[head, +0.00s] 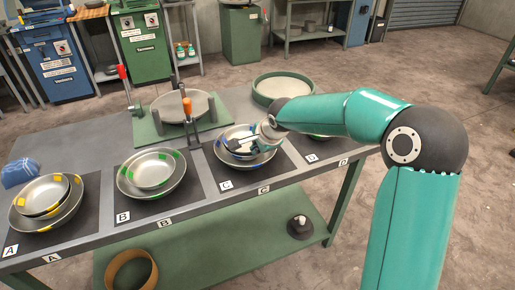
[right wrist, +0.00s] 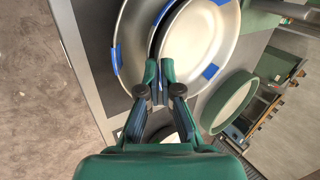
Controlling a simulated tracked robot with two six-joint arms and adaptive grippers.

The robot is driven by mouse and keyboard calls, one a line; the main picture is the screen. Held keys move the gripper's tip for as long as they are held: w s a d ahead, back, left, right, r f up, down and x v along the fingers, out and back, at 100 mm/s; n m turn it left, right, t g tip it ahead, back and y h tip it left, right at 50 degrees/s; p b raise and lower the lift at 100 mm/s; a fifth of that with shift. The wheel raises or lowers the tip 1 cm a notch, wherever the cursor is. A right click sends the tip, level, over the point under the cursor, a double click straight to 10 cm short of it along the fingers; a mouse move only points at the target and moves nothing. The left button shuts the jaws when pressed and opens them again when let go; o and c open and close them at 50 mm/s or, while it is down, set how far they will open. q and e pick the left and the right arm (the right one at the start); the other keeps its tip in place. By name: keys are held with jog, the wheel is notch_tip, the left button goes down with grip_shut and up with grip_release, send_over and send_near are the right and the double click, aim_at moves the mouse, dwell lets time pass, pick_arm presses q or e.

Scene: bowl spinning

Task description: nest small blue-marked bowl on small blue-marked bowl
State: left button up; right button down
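Two blue-marked metal bowls stand on mat C in the head view. The inner bowl (head: 236,133) sits within the outer bowl (head: 229,158). In the right wrist view the inner bowl (right wrist: 200,35) and the outer bowl (right wrist: 134,40) both show blue patches, with a dark gap between their rims. My right gripper (right wrist: 158,72) has its fingers close together, one on each side of the inner bowl's near rim, and looks shut on it. In the head view my right gripper (head: 240,146) is over the bowls and partly hides them. My left gripper is not in view.
Yellow-marked nested bowls (head: 43,195) stand on mat A and green-marked ones (head: 152,169) on mat B. A bowl on mat D (head: 345,150) is mostly hidden by my arm. Behind stand a grey round fixture (head: 180,106), upright-handled clamps and a green round tray (head: 283,87).

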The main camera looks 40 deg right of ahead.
jog(key=shift+f, duration=0.1)
jog(key=c, duration=1.7)
grip_release()
jog(key=shift+o, duration=0.2)
jog(key=shift+v, duration=1.6)
jog(key=o, duration=0.6)
jog(key=shift+c, duration=0.2)
